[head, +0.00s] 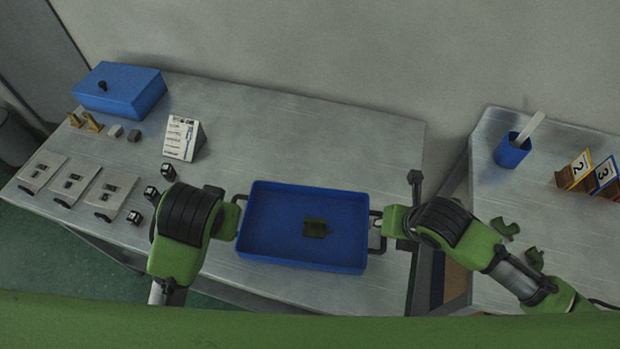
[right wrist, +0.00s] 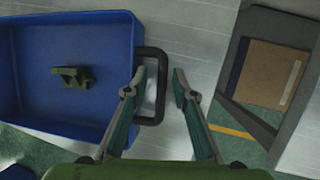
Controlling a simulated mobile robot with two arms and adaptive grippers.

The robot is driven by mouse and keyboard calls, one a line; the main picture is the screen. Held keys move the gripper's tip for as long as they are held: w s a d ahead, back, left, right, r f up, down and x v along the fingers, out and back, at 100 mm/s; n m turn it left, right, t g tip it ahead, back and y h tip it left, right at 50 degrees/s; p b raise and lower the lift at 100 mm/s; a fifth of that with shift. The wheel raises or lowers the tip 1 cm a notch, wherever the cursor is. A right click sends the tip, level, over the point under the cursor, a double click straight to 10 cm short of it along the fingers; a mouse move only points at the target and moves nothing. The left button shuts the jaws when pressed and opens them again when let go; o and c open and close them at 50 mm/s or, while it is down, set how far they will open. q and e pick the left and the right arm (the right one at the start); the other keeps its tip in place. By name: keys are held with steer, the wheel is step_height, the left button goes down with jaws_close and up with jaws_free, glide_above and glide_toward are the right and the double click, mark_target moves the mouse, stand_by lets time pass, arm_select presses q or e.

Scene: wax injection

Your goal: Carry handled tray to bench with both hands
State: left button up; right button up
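The blue handled tray (head: 268,244) is at the front part of the grey bench (head: 300,135), with a dark handle at each short side. A small dark green part (head: 315,228) lies inside it; it also shows in the right wrist view (right wrist: 73,77). My right gripper (right wrist: 158,75) is open, with its fingers on either side of the right handle's (right wrist: 160,88) outer bar. My left gripper (head: 240,202) is at the left handle (head: 238,217); its fingers are too small and covered to read. The tray appears level.
A blue lidded box (head: 118,92), a white sign (head: 183,138), flat plates (head: 72,184) and small dark blocks are on the bench's left. A second table (head: 495,165) at right holds a blue cup (head: 511,152), numbered holders (head: 577,170) and green parts (head: 504,228).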

steer(key=v, duration=1)
